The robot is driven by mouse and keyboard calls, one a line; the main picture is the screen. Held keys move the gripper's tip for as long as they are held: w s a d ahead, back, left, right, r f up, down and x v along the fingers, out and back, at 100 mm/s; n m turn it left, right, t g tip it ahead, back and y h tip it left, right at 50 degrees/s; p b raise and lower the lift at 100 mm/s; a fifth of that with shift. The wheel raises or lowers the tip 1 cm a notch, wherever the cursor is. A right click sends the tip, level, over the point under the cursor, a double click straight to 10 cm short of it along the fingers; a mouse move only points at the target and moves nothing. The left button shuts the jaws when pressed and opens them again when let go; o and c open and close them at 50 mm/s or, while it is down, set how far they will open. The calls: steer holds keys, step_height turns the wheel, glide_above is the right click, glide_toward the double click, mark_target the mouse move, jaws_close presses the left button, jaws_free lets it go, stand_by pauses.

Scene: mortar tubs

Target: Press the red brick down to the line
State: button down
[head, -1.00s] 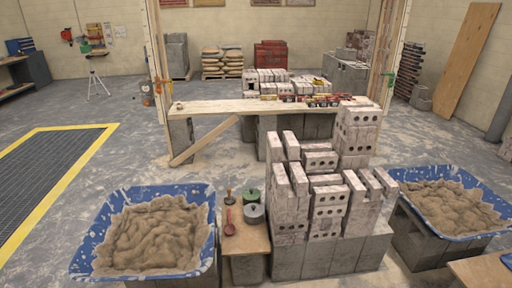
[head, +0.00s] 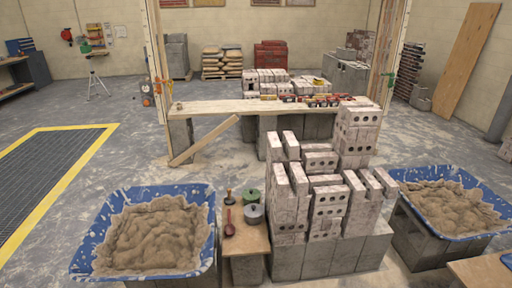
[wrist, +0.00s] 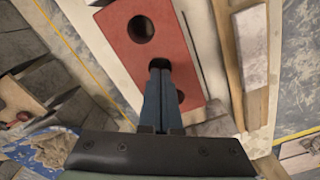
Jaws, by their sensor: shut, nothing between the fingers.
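In the wrist view, the red brick (wrist: 135,48) lies below my gripper, with a round dark hole near its far end and another partly hidden by the fingers. My gripper (wrist: 160,66) is shut and empty, its blue-grey fingers together over the middle of the brick. I cannot tell whether the fingertips touch it. A thin yellow line (wrist: 72,50) runs diagonally to the left of the brick; the brick's height against it cannot be judged. My gripper is not in the head view, and I cannot single out the brick there.
In the head view, blue mortar tubs stand at left (head: 205,200) and right (head: 478,236). Stacked pale bricks (head: 328,210) rise between them. A plank (head: 225,107) spans behind. A small wooden stand (head: 245,243) holds pots and tools. Floor at left is open.

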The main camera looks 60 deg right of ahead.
steer(key=shift+s+a+f+b, duration=0.1)
steer(key=shift+f+b, duration=0.55)
steer(key=shift+f, duration=0.45)
stand_by(1.1)
step_height(320, 180, up, 5)
steer(key=p, duration=0.5)
steer(key=shift+r, duration=0.2)
steer(key=shift+f, duration=0.1)
stand_by(0.7)
